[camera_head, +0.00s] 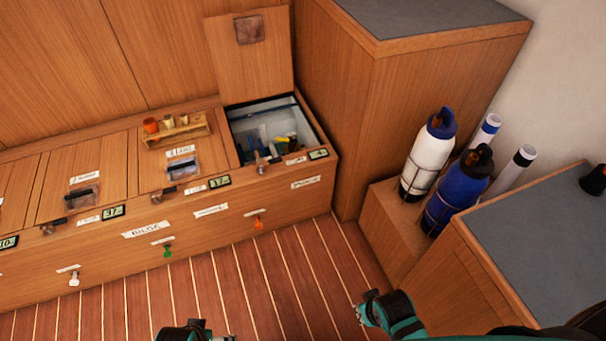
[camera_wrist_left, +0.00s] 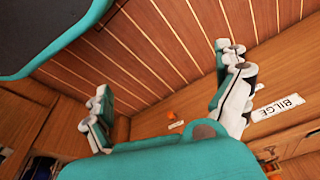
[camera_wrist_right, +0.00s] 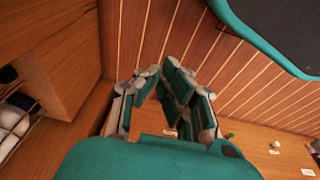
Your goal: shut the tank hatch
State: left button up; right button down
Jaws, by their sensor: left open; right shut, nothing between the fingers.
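The tank hatch lid (camera_head: 250,62) is a wooden panel with a small dark square patch. It stands raised against the back wall in the head view. Below it is the open tank compartment (camera_head: 235,140), with several small items, some yellow and blue, inside. A latch (camera_head: 262,163) sits at the compartment's front edge. My left gripper (camera_head: 210,330) is open and empty at the bottom of the head view, low over the floor. My right gripper (camera_head: 366,305) is shut and empty at the lower right of the middle. Both are well apart from the hatch.
Other lids on the bench (camera_head: 120,210) are shut; one carries a small wooden rack (camera_head: 176,128) with cups. A tall cabinet (camera_head: 400,90) stands right of the hatch. White and blue bottles (camera_head: 430,160) (camera_head: 455,200) stand on a low ledge. The plank floor (camera_head: 290,290) before the bench is clear.

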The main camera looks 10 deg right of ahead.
aim_at(250, 50)
jog(key=i+j+u, duration=0.15)
jog(key=i+u, duration=0.15)
jog(key=u, duration=0.15)
jog(key=i+u, duration=0.4)
jog(key=k, duration=0.05)
